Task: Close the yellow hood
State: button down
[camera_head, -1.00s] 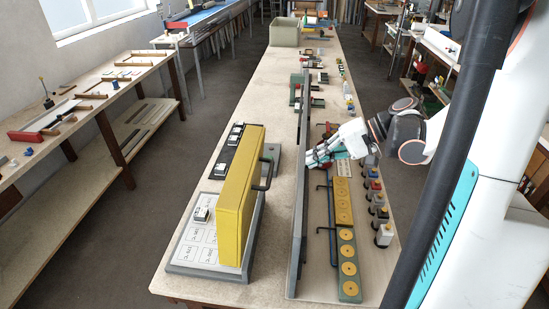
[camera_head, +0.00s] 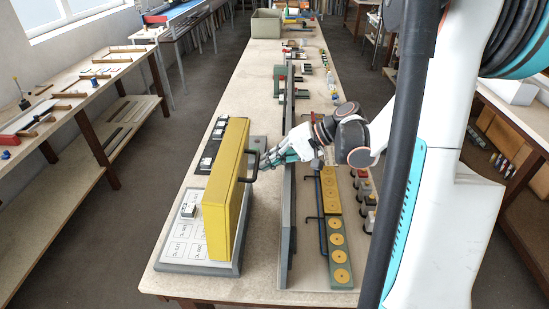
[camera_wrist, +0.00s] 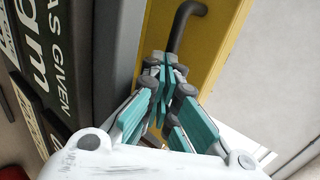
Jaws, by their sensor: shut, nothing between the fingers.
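The yellow hood (camera_head: 228,187) stands upright, on edge, on a grey base plate (camera_head: 190,268) at the near left of the bench; it also shows in the wrist view (camera_wrist: 212,48). A dark bar handle (camera_head: 251,167) sticks out of its right face. My gripper (camera_head: 267,161) is shut and empty, just right of the handle. In the wrist view the closed teal fingers (camera_wrist: 164,80) sit just below the handle (camera_wrist: 178,25), in front of the yellow face. I cannot tell whether they touch it.
A tall grey divider panel (camera_head: 287,220) runs along the bench, with my arm reaching over it. Right of it lies a strip with yellow discs (camera_head: 336,239) and several button boxes. White label plates (camera_head: 186,238) and black-and-white modules (camera_head: 212,145) lie left of the hood.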

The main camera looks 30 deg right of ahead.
aim_at(228, 150)
jog(key=shift+w+a, duration=0.1)
jog(key=w+a+g+h+p, duration=0.1)
jog(key=w+a, duration=0.1)
jog(key=a, duration=0.1)
jog(key=w+a+r+g+h+p, duration=0.1)
jog(key=w+a+h, duration=0.1)
jog(key=a, duration=0.1)
jog(key=w+a+r+h+p, duration=0.1)
jog(key=w+a, duration=0.1)
jog(key=a, duration=0.2)
jog(key=shift+w+g+p, duration=0.2)
jog(key=shift+g+p, duration=0.15)
jog(key=shift+g, duration=0.05)
jog(key=w+a+f+g+h+b, duration=0.2)
jog(key=w+a+f+g+h, duration=0.25)
jog(key=a, duration=0.45)
jog(key=w+a+f+b, duration=0.4)
jog(key=f, duration=0.3)
jog(key=w+a+f+h+b, duration=0.1)
jog(key=w+a+f+b, duration=0.3)
jog(key=f, duration=0.3)
jog(key=shift+a+f+t, duration=0.25)
jog(key=shift+a+t, duration=0.1)
jog(key=shift+a, duration=0.3)
jog(key=shift+w+h, duration=0.1)
jog(key=shift+h, duration=0.15)
